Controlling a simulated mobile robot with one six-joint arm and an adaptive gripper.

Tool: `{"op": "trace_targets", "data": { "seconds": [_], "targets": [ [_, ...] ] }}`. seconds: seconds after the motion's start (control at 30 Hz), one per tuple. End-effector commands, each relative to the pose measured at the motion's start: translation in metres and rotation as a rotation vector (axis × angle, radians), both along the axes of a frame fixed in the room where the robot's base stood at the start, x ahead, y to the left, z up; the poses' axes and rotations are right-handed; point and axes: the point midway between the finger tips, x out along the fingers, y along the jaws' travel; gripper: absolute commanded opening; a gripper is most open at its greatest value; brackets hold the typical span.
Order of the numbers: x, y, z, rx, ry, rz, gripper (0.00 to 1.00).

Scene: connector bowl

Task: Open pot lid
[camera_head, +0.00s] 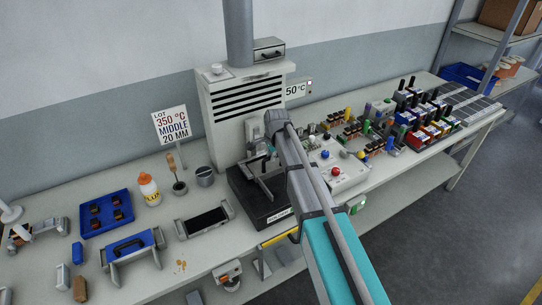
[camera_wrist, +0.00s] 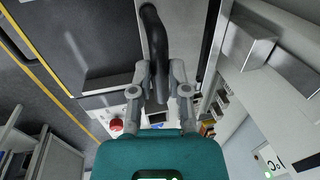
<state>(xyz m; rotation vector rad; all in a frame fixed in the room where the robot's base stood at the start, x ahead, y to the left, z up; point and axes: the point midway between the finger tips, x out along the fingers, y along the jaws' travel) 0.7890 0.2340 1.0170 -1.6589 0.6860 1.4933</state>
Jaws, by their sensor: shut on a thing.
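The solder pot (camera_head: 248,200) is a dark box-shaped unit with a white label on its front, standing on the bench below a grey vented hood. My gripper (camera_head: 264,155) is just above the pot, partly hidden by my own arm. In the wrist view my gripper (camera_wrist: 160,78) is shut on a black curved handle (camera_wrist: 154,35), which runs up between the two fingers. I take this to be the pot lid's handle. The lid plate itself is hard to make out, and I cannot tell how far it is raised.
The grey hood (camera_head: 247,105) stands close behind the pot. A white control box (camera_head: 345,178) with coloured buttons is to its right.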

Motion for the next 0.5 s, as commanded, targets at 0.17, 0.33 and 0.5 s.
{"op": "trace_targets", "data": {
  "seconds": [0.17, 0.33, 0.5],
  "targets": [
    [0.0, 0.0, 0.0, 0.0, 0.0, 0.0, 0.0],
    [-0.009, -0.006, 0.0, 0.0, 0.0, -0.001, 0.0],
    [-0.036, -0.024, 0.0, -0.001, 0.001, -0.002, 0.0]
  ]
}}
